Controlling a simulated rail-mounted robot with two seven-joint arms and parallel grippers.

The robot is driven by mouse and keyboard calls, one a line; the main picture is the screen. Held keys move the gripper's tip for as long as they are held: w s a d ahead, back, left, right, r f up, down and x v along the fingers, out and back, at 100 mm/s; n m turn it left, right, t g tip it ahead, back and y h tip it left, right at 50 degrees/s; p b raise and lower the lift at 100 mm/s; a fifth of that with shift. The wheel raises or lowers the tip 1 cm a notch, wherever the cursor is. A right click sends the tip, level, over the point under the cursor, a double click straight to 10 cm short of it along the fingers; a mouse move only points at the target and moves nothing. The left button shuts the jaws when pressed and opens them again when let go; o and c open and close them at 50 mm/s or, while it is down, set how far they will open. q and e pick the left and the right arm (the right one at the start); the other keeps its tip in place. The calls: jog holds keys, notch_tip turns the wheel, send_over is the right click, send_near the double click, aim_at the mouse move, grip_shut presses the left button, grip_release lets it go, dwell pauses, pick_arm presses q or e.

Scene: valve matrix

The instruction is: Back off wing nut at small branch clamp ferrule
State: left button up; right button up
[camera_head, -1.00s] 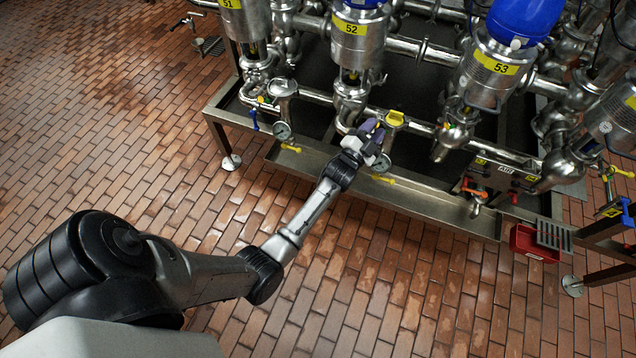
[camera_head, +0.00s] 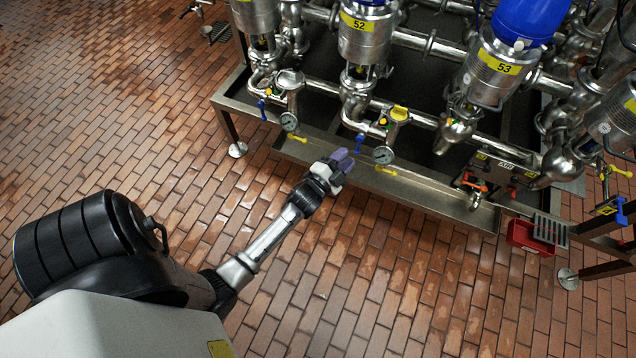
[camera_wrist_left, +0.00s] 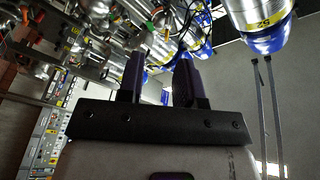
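A blue lever (camera_head: 359,143) sits beside the branch, just beyond my fingertips. The wing nut and its clamp are too small to make out. In the left wrist view the two dark purple fingers (camera_wrist_left: 158,70) stand apart with nothing between them. My right gripper is in neither view.
A steel drip trough (camera_head: 420,190) runs along the rack's front. Valve 53 (camera_head: 497,65) stands to the right. A red box (camera_head: 524,236) hangs at lower right. The brick floor in front is clear.

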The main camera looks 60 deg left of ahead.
pick_arm(q)
notch_tip(320, 180, down, 4)
jog(key=s+f+n+g, duration=0.1)
jog(key=s+n+g, duration=0.2)
jog(key=n+g, duration=0.55)
jog(key=s+d+r+g+h+p, duration=0.1)
jog(key=s+d+r+p, duration=0.2)
jog(key=r, duration=0.3)
jog(key=s+d+r+g+h+p, duration=0.1)
jog(key=s+d+r+g+p, duration=0.1)
jog(key=s+r+p, duration=0.3)
jog(key=s+d+r+g+h+p, duration=0.1)
jog(key=s+d+r+p, duration=0.2)
jog(key=r, duration=0.6)
jog(key=shift+s+d+h+p, duration=0.35)
jog(key=shift+d+p, duration=0.25)
jog(key=shift+p, duration=0.6)
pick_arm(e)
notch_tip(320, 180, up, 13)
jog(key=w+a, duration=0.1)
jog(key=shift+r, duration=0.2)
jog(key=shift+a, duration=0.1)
pick_arm(q)
jog(key=shift+f, duration=0.1)
